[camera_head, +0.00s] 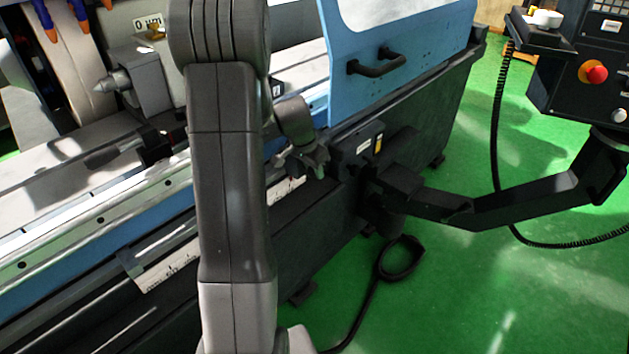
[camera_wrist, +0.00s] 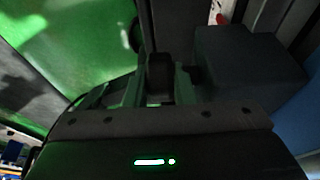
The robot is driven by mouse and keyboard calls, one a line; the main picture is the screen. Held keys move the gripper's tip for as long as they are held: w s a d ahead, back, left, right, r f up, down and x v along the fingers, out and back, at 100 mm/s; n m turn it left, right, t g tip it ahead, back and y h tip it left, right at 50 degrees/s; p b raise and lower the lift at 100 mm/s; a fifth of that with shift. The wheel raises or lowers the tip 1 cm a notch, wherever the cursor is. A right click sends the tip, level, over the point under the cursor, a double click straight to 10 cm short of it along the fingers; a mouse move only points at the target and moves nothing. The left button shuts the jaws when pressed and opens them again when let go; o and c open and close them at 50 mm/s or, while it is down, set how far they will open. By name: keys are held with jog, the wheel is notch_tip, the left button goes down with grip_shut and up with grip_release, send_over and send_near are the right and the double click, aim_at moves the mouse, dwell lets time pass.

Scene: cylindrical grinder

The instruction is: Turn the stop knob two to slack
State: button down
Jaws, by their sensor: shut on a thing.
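In the wrist view, a small dark knob (camera_wrist: 158,78) stands between the two fingers of my gripper (camera_wrist: 159,72), which is shut on it. I take it for stop knob two; no label on it is readable. In the head view, my gripper (camera_head: 314,163) is at the front rail of the grinder, left of a dark box on the machine's front. The knob is hidden there behind the fingers. The knob's turn angle cannot be made out.
A dark box (camera_head: 357,145) sits close right of my gripper. A black support arm (camera_head: 480,205) reaches to the control panel (camera_head: 590,85). The blue door (camera_head: 400,45) with a black handle (camera_head: 376,64) is above. Green floor (camera_head: 480,290) lies open at lower right, with a black cable loop (camera_head: 400,262).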

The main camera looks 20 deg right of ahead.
jog(key=shift+a+f+t+h+b, duration=0.15)
jog(key=shift+f+t+h+b, duration=0.55)
jog(key=shift+b, duration=3.05)
jog(key=h+b, duration=0.3)
jog(key=b, duration=0.9)
jog(key=shift+s+a+r+b, duration=0.1)
jog(key=shift+b, duration=0.3)
jog(key=t+h+b, duration=0.1)
jog(key=b, duration=0.4)
jog(key=shift+b, duration=0.35)
jog(key=h+b, duration=0.1)
jog(key=b, duration=0.3)
jog(key=shift+a+t+h+b, duration=0.1)
jog(key=shift+t+h+b, duration=0.2)
jog(key=h+b, duration=0.2)
jog(key=b, duration=0.1)
jog(key=shift+s+t+h, duration=0.1)
jog(key=shift+t+h, duration=0.2)
jog(key=shift+t, duration=0.1)
jog(key=shift+t+h, duration=0.8)
jog(key=shift+h, duration=1)
jog(key=c, duration=1.5)
grip_release()
